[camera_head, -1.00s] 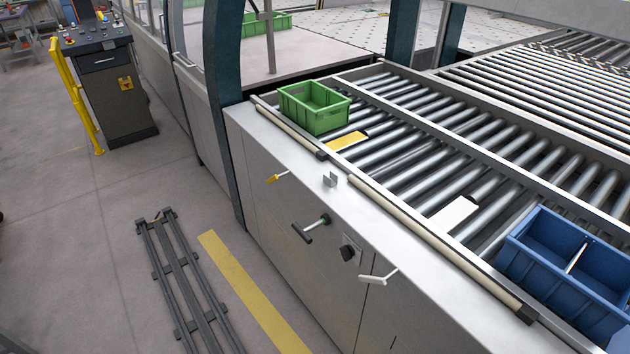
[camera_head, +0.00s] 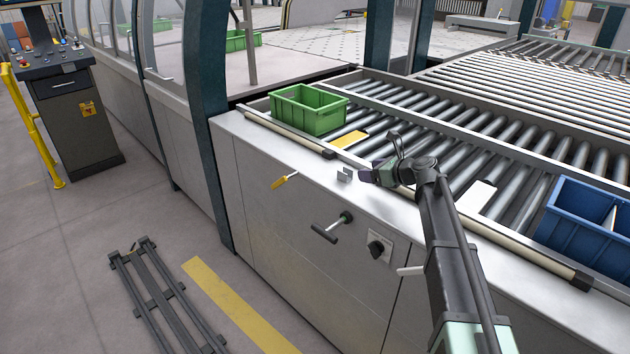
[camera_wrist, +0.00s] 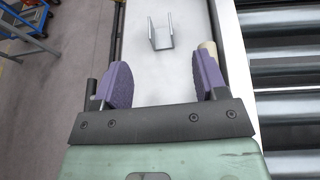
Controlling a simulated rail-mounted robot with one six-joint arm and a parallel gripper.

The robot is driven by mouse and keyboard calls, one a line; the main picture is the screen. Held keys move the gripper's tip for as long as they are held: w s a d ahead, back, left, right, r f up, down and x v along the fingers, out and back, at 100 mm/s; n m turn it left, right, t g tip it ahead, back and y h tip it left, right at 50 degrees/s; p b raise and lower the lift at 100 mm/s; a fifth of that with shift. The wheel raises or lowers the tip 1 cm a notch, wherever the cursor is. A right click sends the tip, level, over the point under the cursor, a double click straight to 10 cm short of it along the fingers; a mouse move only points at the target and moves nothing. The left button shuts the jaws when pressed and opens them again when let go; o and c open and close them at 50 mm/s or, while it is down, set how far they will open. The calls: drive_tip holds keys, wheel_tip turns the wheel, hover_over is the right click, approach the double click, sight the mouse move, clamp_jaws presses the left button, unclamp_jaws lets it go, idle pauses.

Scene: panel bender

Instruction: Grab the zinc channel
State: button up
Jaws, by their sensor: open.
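The zinc channel (camera_head: 345,174) is a small grey U-shaped piece standing on the light metal ledge in front of the rollers. In the wrist view the channel (camera_wrist: 161,36) lies ahead of my gripper, its two upright sides pointing away and its base nearer. My gripper (camera_wrist: 161,84) is open with purple finger pads and nothing between them. In the head view my gripper (camera_head: 373,174) is just right of the channel, close to the ledge, and apart from it.
A blue divided bin (camera_head: 580,235) and a white plate (camera_head: 476,197) are on the right. A pale bar (camera_wrist: 211,52) runs beside the right finger. The ledge (camera_wrist: 160,75) between is clear.

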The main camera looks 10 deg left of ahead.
sight(345, 170)
drive_tip(key=b+x, duration=0.1)
drive_tip(key=x, duration=0.1)
drive_tip(key=b+x, duration=0.1)
drive_tip(key=x, duration=0.1)
drive_tip(key=shift+w+a+f, duration=0.1)
drive_tip(key=shift+w+f, duration=0.1)
drive_tip(key=shift+f, duration=0.2)
drive_tip(key=shift+w+a, duration=0.1)
drive_tip(key=shift+a, duration=0.25)
drive_tip(key=b+x, duration=0.2)
drive_tip(key=x, duration=0.3)
drive_tip(key=shift+a, duration=0.15)
drive_tip(key=shift+c, duration=0.6)
drive_tip(key=c, duration=0.9)
drive_tip(key=shift+r, duration=0.1)
wheel_tip(345, 170, up, 20)
drive_tip(key=p, duration=2)
drive_tip(key=shift+r, duration=0.1)
